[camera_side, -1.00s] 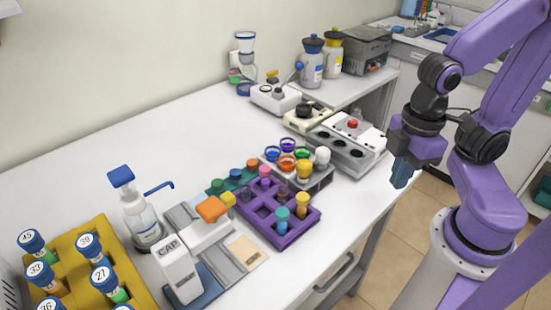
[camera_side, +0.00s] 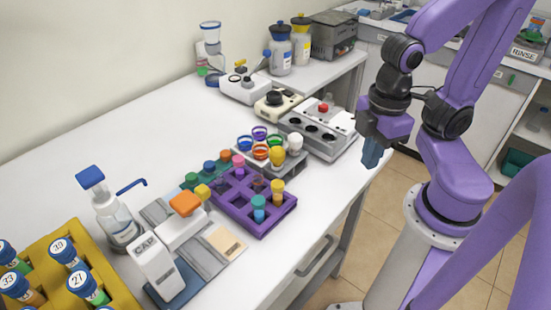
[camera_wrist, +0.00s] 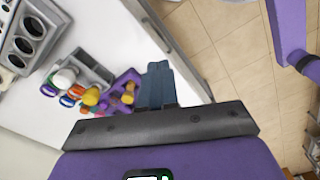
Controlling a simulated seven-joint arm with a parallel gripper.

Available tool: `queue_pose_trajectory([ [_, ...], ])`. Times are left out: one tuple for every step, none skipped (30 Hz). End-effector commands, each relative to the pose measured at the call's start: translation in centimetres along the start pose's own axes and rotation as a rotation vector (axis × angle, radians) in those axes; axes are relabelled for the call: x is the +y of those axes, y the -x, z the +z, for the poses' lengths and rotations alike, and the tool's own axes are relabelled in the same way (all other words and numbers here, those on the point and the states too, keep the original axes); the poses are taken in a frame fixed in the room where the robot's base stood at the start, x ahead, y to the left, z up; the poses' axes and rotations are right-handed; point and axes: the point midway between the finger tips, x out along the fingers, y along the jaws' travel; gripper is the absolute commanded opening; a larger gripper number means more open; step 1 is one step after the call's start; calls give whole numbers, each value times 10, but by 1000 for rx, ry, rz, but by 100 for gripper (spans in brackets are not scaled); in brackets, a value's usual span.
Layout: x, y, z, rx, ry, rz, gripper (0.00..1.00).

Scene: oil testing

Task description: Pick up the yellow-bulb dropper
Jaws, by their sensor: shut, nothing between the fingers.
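In the side view, a yellow bulb (camera_side: 277,157) stands upright at the front of a small grey rack (camera_side: 294,165), next to a white bulb (camera_side: 295,142). A second yellow-orange top (camera_side: 277,187) stands in the purple rack (camera_side: 243,212) just in front. I cannot tell for certain which is the yellow-bulb dropper; their lower parts are hidden. The grey rack's yellow bulb also shows in the wrist view (camera_wrist: 91,96). My gripper (camera_side: 371,160) is shut and empty, pointing down off the bench's right edge, well apart from both racks. Its blue fingers show in the wrist view (camera_wrist: 157,82).
Coloured rings (camera_side: 260,142) sit beside the yellow bulb. A device with dark wells and a red button (camera_side: 318,131) stands behind the grey rack. A pump bottle (camera_side: 113,213), CAP box (camera_side: 158,269) and yellow tube rack (camera_side: 62,270) stand left. The bench's front right strip is clear.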

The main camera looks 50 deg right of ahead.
Motion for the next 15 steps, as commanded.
queue_pose_trajectory([
  [0,0,0,0,0,0,0],
  [0,0,0,0,0,0,0],
  [0,0,0,0,0,0,0],
  [0,0,0,0,0,0,0],
  [0,0,0,0,0,0,0],
  [0,0,0,0,0,0,0],
  [0,0,0,0,0,0,0],
  [0,0,0,0,0,0,0],
  [0,0,0,0,0,0,0],
  [0,0,0,0,0,0,0],
  [0,0,0,0,0,0,0],
  [0,0,0,0,0,0,6],
  [0,0,0,0,0,0,16],
  [0,0,0,0,0,0,26],
  [0,0,0,0,0,0,39],
])
